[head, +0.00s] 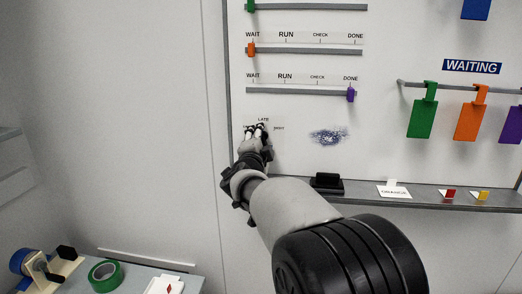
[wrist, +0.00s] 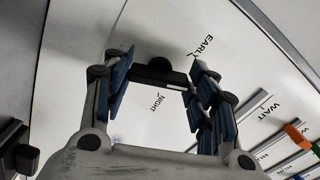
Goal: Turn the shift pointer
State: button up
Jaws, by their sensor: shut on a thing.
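The shift pointer (wrist: 158,72) is a black bar with a round hub and a white line near its right end in the wrist view. It is mounted on the white board. My gripper (wrist: 155,78) has one finger at each end of the bar and is shut on it. The labels EARLY (wrist: 202,46) and NIGHT (wrist: 158,104) show around it; I cannot tell which label it points at. In the head view my gripper (head: 256,132) is at the board's lower left, just below the label LATE (head: 263,119), and hides the pointer.
Above are slider rails with an orange slider (head: 251,49) and a purple slider (head: 351,94). A scribble (head: 328,137) is to the right. The ledge (head: 360,192) below holds a black eraser-like block (head: 327,183) and small cards. Coloured tags (head: 423,118) hang at right.

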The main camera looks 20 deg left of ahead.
jog(key=shift+m+b, duration=1.2)
jog(key=shift+m, duration=0.6)
jog(key=o, duration=1.1)
jog(key=shift+c, duration=0.2)
jog(key=v, duration=1.2)
